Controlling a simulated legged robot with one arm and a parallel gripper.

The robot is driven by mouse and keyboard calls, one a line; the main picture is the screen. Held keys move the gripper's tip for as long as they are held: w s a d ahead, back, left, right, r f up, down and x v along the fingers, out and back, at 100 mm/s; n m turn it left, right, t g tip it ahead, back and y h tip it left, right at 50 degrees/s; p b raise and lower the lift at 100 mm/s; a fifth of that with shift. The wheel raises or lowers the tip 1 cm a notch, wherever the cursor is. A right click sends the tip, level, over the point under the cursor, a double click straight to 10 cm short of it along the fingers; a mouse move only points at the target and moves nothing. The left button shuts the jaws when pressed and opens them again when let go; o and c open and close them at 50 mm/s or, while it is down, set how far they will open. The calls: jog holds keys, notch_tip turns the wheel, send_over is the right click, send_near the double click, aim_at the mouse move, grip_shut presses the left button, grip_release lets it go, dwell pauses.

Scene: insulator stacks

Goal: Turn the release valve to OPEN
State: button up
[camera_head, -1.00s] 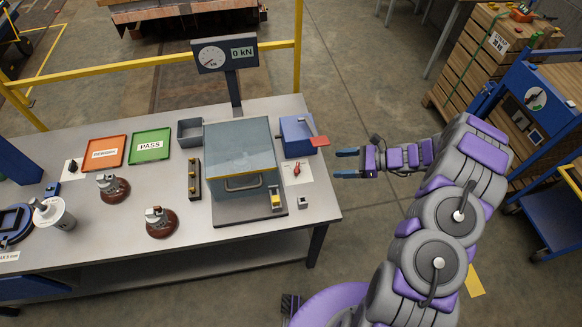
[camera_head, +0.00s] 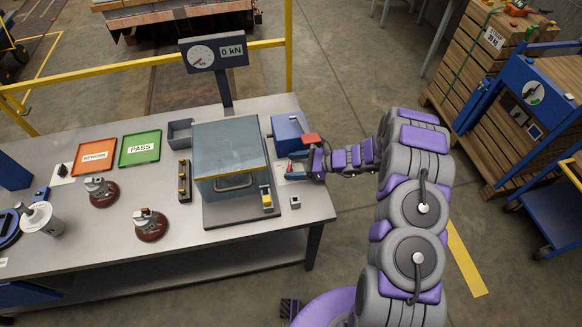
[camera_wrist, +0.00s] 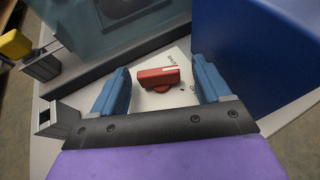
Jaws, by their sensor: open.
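The release valve is a small red handle (camera_wrist: 158,77) on a white label plate (camera_wrist: 180,98) with partly hidden lettering. In the wrist view it lies between the two blue fingers of my gripper (camera_wrist: 162,92), which is open around it. A gap shows on each side, wider on the right. The handle lies roughly crosswise in that view. In the head view my gripper (camera_head: 302,165) is at the table's right end over the plate, and it mostly hides the handle. The gauge display (camera_head: 214,53) reads 0 kN.
The grey-blue press chamber (camera_head: 229,160) with a yellow latch (camera_head: 267,199) stands to the left. Orange (camera_head: 94,155) and green (camera_head: 139,150) trays lie further left.

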jog(key=shift+x, duration=1.2)
jog(key=shift+a+r, duration=0.1)
jog(key=shift+r, duration=0.05)
jog(key=shift+c, duration=0.6)
jog(key=shift+d, duration=0.5)
jog(key=c, duration=0.5)
jog(key=shift+r, duration=0.15)
jog(key=c, duration=0.4)
